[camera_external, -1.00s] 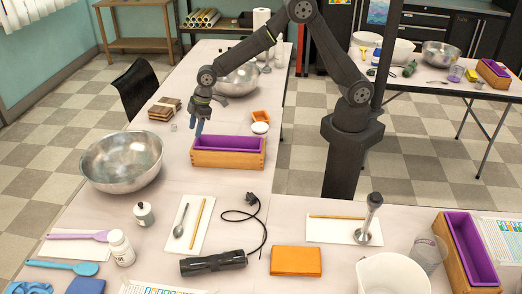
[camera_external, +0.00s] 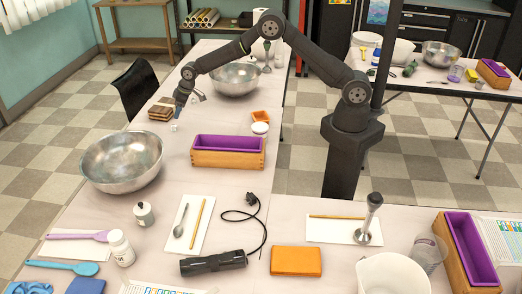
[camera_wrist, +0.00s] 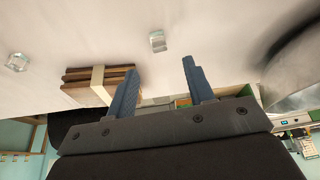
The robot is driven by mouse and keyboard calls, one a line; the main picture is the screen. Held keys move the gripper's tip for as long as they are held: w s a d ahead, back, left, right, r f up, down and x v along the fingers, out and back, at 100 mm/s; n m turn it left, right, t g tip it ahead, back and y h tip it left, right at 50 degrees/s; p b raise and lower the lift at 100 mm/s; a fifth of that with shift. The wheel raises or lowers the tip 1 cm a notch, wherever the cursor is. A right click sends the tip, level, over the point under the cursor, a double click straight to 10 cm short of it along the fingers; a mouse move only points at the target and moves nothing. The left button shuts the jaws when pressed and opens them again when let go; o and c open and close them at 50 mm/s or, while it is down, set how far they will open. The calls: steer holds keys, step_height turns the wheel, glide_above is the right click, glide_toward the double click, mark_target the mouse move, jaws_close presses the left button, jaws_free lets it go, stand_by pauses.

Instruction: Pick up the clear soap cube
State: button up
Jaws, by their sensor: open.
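A small clear cube (camera_external: 174,127) sits on the table between the brown bars and the near steel bowl. In the wrist view a clear cube (camera_wrist: 157,41) lies just beyond the fingertips, roughly centred between them. Another small clear block (camera_wrist: 17,62) shows at the left of the wrist view; I cannot tell which of the two matches the external one. My gripper (camera_external: 187,99) is above the table, up and right of the cube. In the wrist view my gripper (camera_wrist: 160,66) shows two blue fingers spread apart with nothing between them.
A banded stack of brown bars (camera_external: 165,108) is close to the gripper and shows beside the left finger (camera_wrist: 100,84). A steel bowl (camera_external: 122,161) stands nearer, another (camera_external: 235,79) farther back. A wooden mould with purple liner (camera_external: 228,158) is to the right.

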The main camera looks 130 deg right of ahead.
mark_target(174, 125)
steer(key=shift+x, duration=4.3)
steer(key=shift+d+r, duration=0.1)
steer(key=shift+d, duration=0.05)
jaws_close()
